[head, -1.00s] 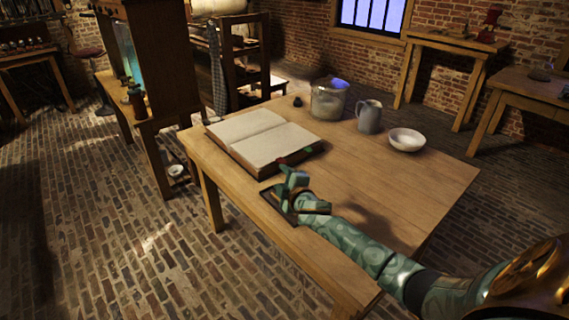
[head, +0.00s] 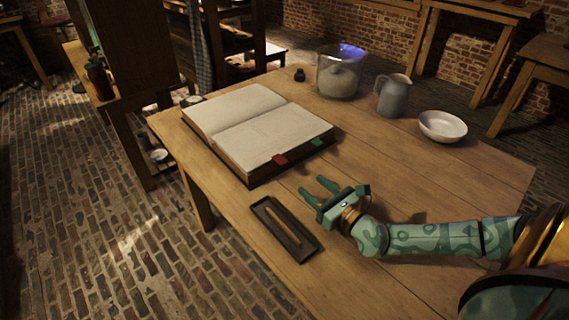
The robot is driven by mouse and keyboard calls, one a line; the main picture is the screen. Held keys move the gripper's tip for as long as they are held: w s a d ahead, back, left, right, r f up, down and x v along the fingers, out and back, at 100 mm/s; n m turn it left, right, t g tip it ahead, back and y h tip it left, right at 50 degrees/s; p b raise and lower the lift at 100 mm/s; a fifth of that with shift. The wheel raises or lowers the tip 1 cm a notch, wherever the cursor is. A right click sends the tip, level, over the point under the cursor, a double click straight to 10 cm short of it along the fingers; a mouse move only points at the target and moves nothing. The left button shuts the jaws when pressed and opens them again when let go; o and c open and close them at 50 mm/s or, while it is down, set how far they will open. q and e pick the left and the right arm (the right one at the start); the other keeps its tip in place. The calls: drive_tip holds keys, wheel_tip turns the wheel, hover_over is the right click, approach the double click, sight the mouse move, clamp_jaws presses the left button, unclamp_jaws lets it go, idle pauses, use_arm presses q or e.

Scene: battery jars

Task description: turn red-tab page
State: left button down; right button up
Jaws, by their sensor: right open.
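An open book (head: 268,133) with blank-looking pages lies on the wooden table (head: 400,165). A red tab (head: 280,159) sticks out from its near right page edge. A green tab (head: 317,142) sticks out farther right along the same edge. My right gripper (head: 316,189) is open and empty. It is above the table in front of the book's near right corner, with its fingers pointing left, apart from both tabs. My left gripper does not show.
A dark tray (head: 265,207) with a thin wooden stick in it lies left of my right gripper. A glass jar (head: 340,72), grey jug (head: 394,95), white bowl (head: 442,126) and small dark inkwell-like pot (head: 300,75) stand behind. The table between the book and the bowl is clear.

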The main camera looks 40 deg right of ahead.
sight(277, 158)
drive_tip(key=w+b, duration=0.1)
drive_tip(key=w, duration=0.4)
drive_tip(key=w+b, duration=0.2)
drive_tip(key=w, duration=0.4)
drive_tip(key=shift+w+a+f, duration=0.15)
drive_tip(key=shift+a+f, duration=0.05)
drive_tip(key=shift+w+r, duration=0.1)
drive_tip(key=shift+w, duration=0.35)
drive_tip(key=c, duration=1)
drive_tip(key=shift+r, duration=0.1)
clamp_jaws()
